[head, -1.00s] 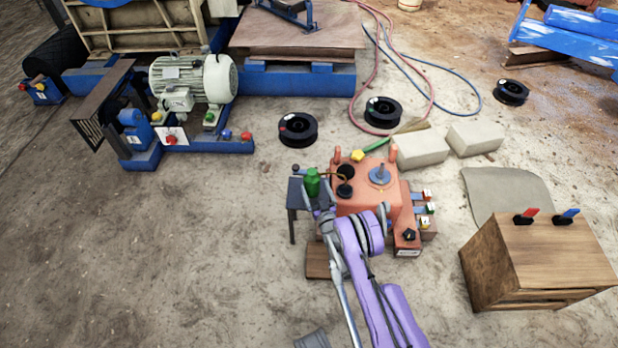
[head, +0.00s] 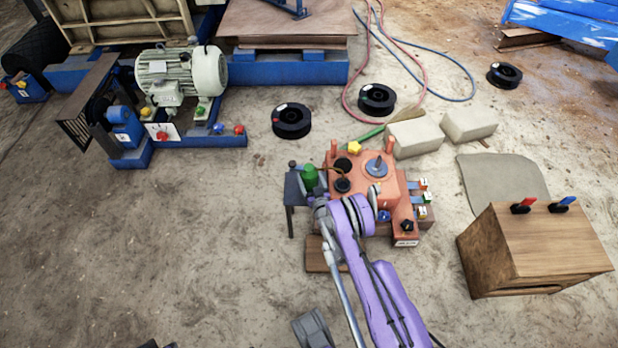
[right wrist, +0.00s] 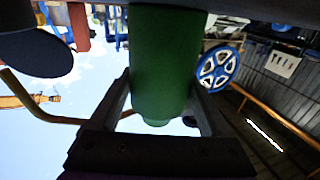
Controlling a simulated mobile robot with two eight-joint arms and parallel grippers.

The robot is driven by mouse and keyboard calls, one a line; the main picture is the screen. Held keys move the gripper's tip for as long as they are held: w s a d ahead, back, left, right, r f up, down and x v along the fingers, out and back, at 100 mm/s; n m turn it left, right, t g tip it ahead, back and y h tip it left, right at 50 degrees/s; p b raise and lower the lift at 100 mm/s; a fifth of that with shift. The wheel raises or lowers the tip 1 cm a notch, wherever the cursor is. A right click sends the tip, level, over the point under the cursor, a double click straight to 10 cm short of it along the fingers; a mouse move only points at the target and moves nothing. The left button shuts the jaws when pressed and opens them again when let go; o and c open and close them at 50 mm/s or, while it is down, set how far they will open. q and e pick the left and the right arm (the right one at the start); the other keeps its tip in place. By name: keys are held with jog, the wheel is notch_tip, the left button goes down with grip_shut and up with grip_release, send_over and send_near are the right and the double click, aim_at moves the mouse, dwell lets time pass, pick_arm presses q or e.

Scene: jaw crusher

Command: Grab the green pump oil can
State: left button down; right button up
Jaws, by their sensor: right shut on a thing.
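The green pump oil can (head: 309,175) is at the small dark stand (head: 293,187), left of the orange machine (head: 362,172), in the head view. My right gripper (head: 314,184) is at the can, with its fingers around it. In the right wrist view the green can (right wrist: 160,65) fills the middle between the two fingers of my right gripper (right wrist: 161,92), which is shut on it. The can's underside is hidden in the head view, so I cannot tell whether it touches the stand.
The orange machine with a yellow knob (head: 355,147) and levers stands close on the right of the can. A wooden cabinet (head: 535,246) is at the right. Black reels (head: 292,121) and pale blocks (head: 413,138) lie behind. The floor at left is clear.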

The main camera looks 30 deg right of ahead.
grip_shut()
jog(key=shift+r, duration=0.1)
